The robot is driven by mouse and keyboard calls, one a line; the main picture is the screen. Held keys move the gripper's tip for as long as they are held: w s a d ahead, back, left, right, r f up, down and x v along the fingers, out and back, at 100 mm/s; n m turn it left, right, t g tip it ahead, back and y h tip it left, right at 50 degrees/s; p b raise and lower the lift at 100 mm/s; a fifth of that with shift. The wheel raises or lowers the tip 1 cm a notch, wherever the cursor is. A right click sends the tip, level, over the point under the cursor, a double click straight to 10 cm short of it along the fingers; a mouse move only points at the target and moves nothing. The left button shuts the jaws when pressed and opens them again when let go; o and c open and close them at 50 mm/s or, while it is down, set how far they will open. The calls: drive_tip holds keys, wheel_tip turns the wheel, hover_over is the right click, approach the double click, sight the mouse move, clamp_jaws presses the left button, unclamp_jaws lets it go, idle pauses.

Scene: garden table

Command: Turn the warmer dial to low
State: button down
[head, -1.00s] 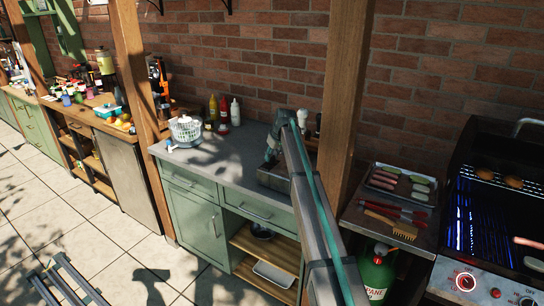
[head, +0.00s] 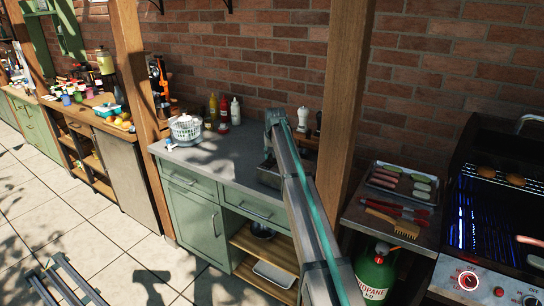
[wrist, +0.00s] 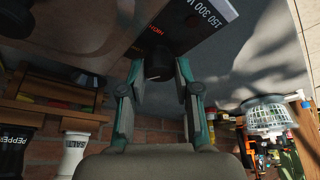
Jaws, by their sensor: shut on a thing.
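The warmer (head: 268,179) is a low grey box on the grey counter, partly hidden behind my arm in the head view. In the wrist view its dark panel (wrist: 205,14) with white wattage numbers and red lettering shows at the top. The black dial (wrist: 158,64) sits below that panel, between my fingers. My gripper (wrist: 157,76) is shut on the dial, one finger on each side. The dial's pointer mark cannot be made out.
A white salt shaker (head: 302,119) stands behind the warmer; a dark pepper shaker (wrist: 13,150) is near it. A salad spinner (head: 186,128) and sauce bottles (head: 224,108) stand to the left. A wooden post (head: 342,100) rises on the right. The counter's middle is clear.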

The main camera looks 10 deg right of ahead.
drive_tip(key=m+h+b, duration=0.1)
drive_tip(key=m, duration=0.2)
drive_tip(key=shift+a+m, duration=0.1)
drive_tip(key=shift+m, duration=0.2)
drive_tip(key=shift+w+m+g+h+b, duration=0.1)
drive_tip(key=shift+m+g+h+b, duration=0.2)
drive_tip(key=shift+m+h, duration=0.9)
drive_tip(key=shift+m+y, duration=0.3)
drive_tip(key=shift+m, duration=0.3)
drive_tip(key=c, duration=0.8)
unclamp_jaws()
drive_tip(key=shift+c, duration=0.2)
drive_tip(key=shift+r, duration=0.1)
drive_tip(key=v, duration=1.2)
